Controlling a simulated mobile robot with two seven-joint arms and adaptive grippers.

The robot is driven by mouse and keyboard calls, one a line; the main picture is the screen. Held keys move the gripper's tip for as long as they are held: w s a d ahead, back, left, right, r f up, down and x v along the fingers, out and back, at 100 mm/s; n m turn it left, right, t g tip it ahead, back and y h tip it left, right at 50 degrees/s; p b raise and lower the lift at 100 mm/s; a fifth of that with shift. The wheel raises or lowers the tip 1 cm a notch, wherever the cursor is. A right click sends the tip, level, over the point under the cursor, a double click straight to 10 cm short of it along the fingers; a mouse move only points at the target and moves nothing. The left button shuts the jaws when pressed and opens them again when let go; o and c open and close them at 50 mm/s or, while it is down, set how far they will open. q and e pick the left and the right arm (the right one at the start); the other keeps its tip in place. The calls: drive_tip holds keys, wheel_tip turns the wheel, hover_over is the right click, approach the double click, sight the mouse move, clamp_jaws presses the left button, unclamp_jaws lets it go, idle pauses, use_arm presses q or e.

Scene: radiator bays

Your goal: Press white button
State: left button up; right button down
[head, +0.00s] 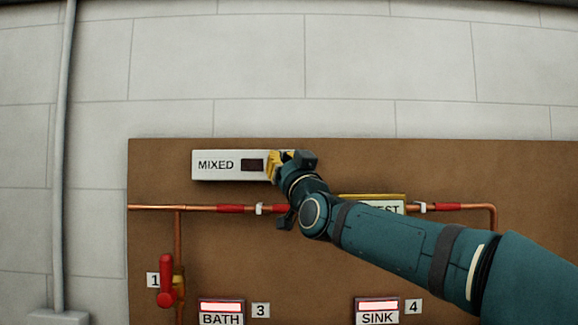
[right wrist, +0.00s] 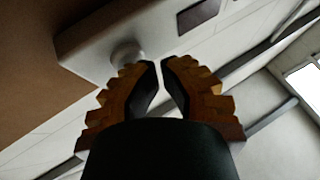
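The white button (right wrist: 127,52) is a round knob standing out from the face of the white MIXED box, seen in the right wrist view. My right gripper's fingertips (right wrist: 159,64) are together, with only a thin gap and nothing between them. They are close beside the button in that view; whether they touch it I cannot tell. In the head view my right gripper (head: 274,166) covers the right end of the MIXED box (head: 214,166), and the button is hidden behind it. My left gripper is not in view.
The box has a small dark display (head: 252,165) and sits on a brown board (head: 160,240). Below it runs a copper pipe (head: 190,208) and a red-handled valve (head: 166,281). BATH (head: 222,318) and SINK (head: 377,318) signs are lower. My arm partly covers another sign (head: 388,209).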

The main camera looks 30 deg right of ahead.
idle(0.4)
drive_tip(key=shift+s+a, duration=0.5)
drive_tip(key=shift+s, duration=0.25)
drive_tip(key=shift+s+a+b, duration=0.1)
drive_tip(key=shift+s+b, duration=0.1)
drive_tip(key=shift+b, duration=0.1)
drive_tip(key=s+a, duration=0.1)
drive_tip(key=s, duration=0.1)
drive_tip(key=s+a, duration=0.1)
drive_tip(key=shift+s+a, duration=0.2)
drive_tip(key=shift+s, duration=0.2)
idle(0.4)
